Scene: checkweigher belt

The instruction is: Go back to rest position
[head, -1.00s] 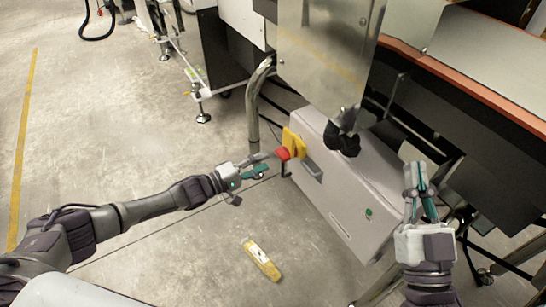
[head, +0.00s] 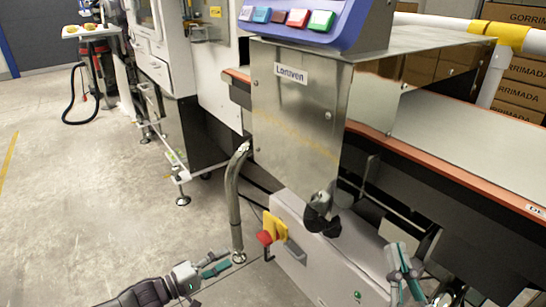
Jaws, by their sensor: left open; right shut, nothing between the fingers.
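My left gripper (head: 222,262) is low in the head view, left of the grey cabinet (head: 330,262). It is open and empty, its fingers pointing right. A red knob (head: 265,238) on a yellow plate (head: 275,226) sits on the cabinet's left end, up and right of the fingertips, with a gap between in the picture. My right gripper (head: 404,258) is upright at the lower right, in front of the machine's dark underside. Its fingers are shut with nothing between them. Most of both arms is cut off by the lower edge.
A steel housing (head: 295,110) stands above the cabinet, with a blue panel (head: 345,22) of coloured buttons on top. The orange-edged belt frame (head: 450,178) runs along the right. A bent metal pipe (head: 234,195) stands behind the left gripper. Open floor (head: 90,200) lies to the left.

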